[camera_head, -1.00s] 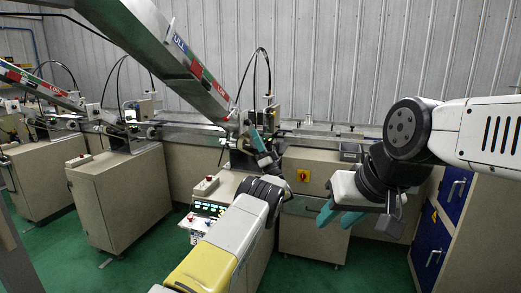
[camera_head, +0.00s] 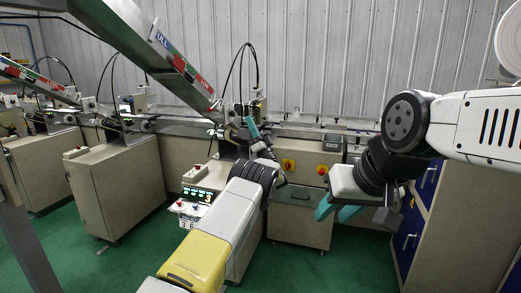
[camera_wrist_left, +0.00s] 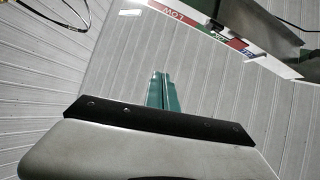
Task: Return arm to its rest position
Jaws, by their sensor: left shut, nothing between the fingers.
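My left arm comes in from the bottom of the head view, yellow and white with a dark wrist. My left gripper (camera_head: 252,127) points upward in front of the machine line, with teal fingers. In the left wrist view its teal fingers (camera_wrist_left: 158,88) are together, with nothing between them and the ribbed wall behind. My right arm comes in from the right. My right gripper (camera_head: 337,211) hangs low in front of the cabinets, its two teal fingers apart and empty.
A slanted chute (camera_head: 165,50) rises to the upper left, close to my left gripper; it also crosses the top of the left wrist view (camera_wrist_left: 215,32). Below is a control box (camera_head: 196,203). Beige cabinets (camera_head: 302,216) stand behind. Green floor (camera_head: 360,265) shows at the front.

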